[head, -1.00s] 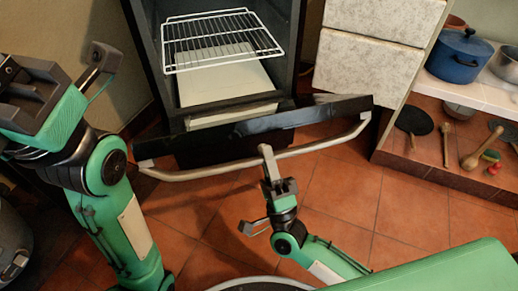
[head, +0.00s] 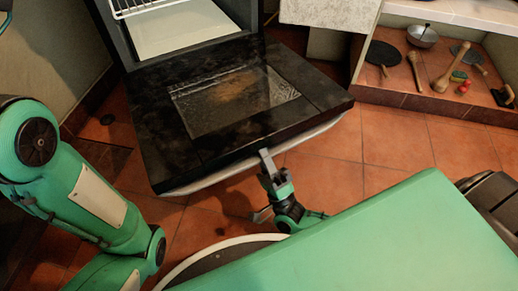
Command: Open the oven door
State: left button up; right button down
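The oven door (head: 235,112) is black with a glass window. It is swung down, close to level, in front of the oven (head: 186,35), whose inside is exposed at the top. The pale bar handle (head: 215,177) runs along the door's front edge. My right gripper (head: 264,187) is at the middle of that edge. Its fingers are spread: one reaches up to the handle and appears to touch it, the other is apart, below and to the left. My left arm is at the left; its gripper is out of frame, with only an unclear sliver in the top left corner.
A wire rack (head: 135,8) shows inside the oven. A low shelf at the right holds a dark pan (head: 383,54), a metal pot (head: 422,36) and wooden utensils (head: 441,82). The tiled floor (head: 390,140) right of the door is clear.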

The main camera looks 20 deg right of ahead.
jog(key=shift+w+f, duration=0.2)
jog(key=shift+f, duration=0.3)
jog(key=c, duration=1.2)
grip_release()
